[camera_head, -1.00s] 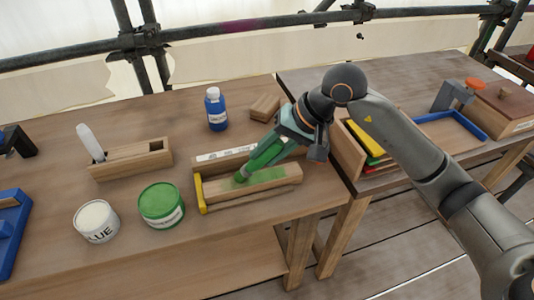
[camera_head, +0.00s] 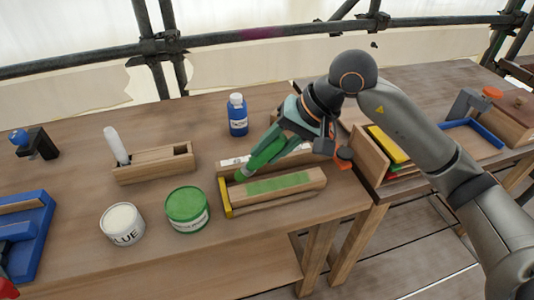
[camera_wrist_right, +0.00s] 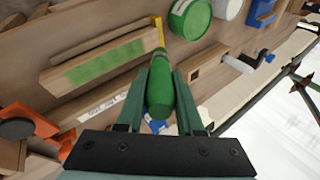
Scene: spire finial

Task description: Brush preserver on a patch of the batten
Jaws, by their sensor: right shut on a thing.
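The batten (camera_head: 305,182) is a pale wooden bar lying in a wooden holder with a yellow end piece (camera_head: 225,198). A green patch (camera_head: 278,184) covers the middle of its top; the patch also shows in the right wrist view (camera_wrist_right: 92,67). My right gripper (camera_head: 284,143) is shut on a green brush (camera_head: 262,153), whose tip is near the batten's yellow end. In the right wrist view the brush (camera_wrist_right: 160,92) sits between the two fingers. Whether its tip touches the wood I cannot tell. A green preserver tin (camera_head: 187,208) stands left of the batten.
A white glue tin (camera_head: 122,224) stands left of the green tin. Behind are a wooden brush rack (camera_head: 152,166) with a white-handled tool and a blue bottle (camera_head: 238,116). A blue tray (camera_head: 28,240) is at far left. An open box (camera_head: 372,160) stands right.

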